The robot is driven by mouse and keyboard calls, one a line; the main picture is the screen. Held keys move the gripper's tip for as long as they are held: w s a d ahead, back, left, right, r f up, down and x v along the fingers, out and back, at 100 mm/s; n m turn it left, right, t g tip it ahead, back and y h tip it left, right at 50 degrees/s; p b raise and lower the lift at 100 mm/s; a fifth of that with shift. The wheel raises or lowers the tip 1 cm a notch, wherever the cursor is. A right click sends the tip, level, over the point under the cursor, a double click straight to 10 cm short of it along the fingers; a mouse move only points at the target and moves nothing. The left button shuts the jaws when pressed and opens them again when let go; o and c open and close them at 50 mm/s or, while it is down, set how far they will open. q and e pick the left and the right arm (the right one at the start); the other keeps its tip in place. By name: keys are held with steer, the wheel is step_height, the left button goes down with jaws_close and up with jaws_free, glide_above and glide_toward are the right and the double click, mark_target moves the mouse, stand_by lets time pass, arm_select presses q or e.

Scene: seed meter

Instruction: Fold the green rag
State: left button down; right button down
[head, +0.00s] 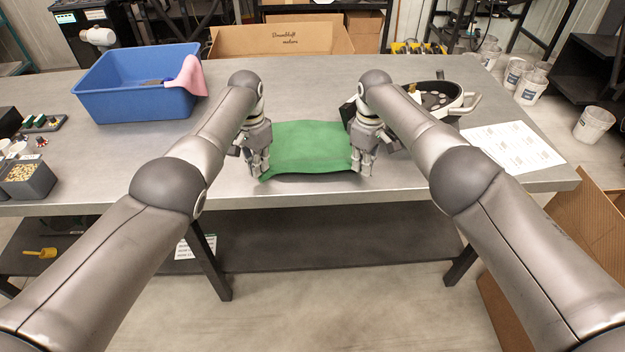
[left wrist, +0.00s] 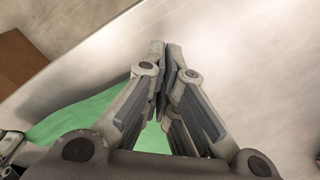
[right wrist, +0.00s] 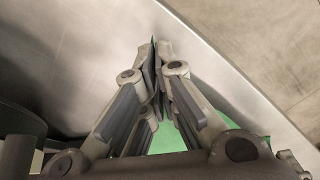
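The green rag (head: 308,148) lies spread out near the front edge of the table, between my two grippers. Its near edge looks slightly raised, with a shadow below it. My left gripper (head: 262,175) is shut on the rag's near left corner; its closed fingertips (left wrist: 158,60) show in the left wrist view with green below them. My right gripper (head: 363,172) is shut on the near right corner; a sliver of green shows at its closed fingertips (right wrist: 154,50) in the right wrist view. The pinched cloth is mostly hidden by the fingers.
A round black-and-silver device (head: 437,100) is close behind my right gripper. Paper sheets (head: 513,146) lie on the right. Bare table (head: 110,160) lies left of the rag.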

arm_select(q)
steer(key=shift+r+p, duration=0.4)
steer(key=shift+r, duration=0.35)
arm_select(e)
steer(key=shift+r, duration=0.7)
arm_select(q)
steer(key=shift+r, duration=0.1)
arm_select(e)
steer(key=shift+r, duration=0.1)
